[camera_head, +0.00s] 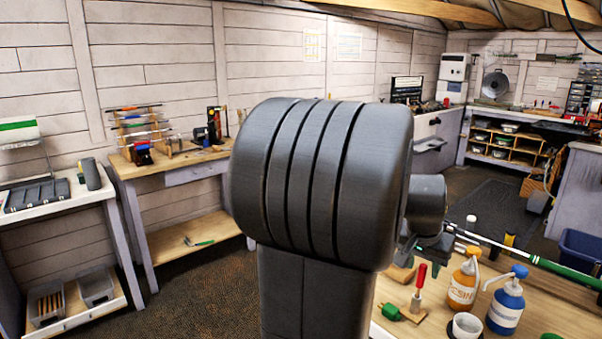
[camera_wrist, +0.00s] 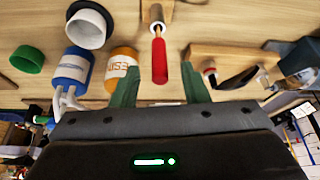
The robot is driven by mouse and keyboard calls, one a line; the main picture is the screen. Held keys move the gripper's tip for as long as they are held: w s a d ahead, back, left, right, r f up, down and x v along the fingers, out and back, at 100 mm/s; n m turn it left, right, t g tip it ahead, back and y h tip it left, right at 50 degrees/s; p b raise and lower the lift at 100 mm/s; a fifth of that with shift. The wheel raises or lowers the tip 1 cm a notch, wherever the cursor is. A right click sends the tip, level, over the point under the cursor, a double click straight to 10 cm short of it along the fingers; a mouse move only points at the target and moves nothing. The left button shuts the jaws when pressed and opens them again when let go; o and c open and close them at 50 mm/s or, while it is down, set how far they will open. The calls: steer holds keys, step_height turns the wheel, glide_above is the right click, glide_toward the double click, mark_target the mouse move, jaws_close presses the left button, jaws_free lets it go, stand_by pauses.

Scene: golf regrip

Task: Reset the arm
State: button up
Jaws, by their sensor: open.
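My gripper (camera_wrist: 160,72) shows in the wrist view with its two green fingers spread apart. Nothing is clamped between them. A red-handled tool (camera_wrist: 159,58) appears in the gap between the fingers, apart from both; its depth relative to them is hard to judge. It also shows in the head view (camera_head: 421,276), upright at a small wooden block. My large dark arm link fills the middle of the head view and hides much of the bench (camera_head: 561,315). My fingers cannot be made out there.
An orange bottle (camera_head: 463,285), a blue bottle (camera_head: 506,305) and a white cup (camera_head: 466,327) stand close together on the bench. A golf club with a green grip (camera_head: 563,270) extends above the bench at right. A side table (camera_head: 190,157) stands at the left wall.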

steer(key=x, duration=0.4)
steer(key=shift+s+r, duration=0.1)
steer(key=shift+r, duration=0.25)
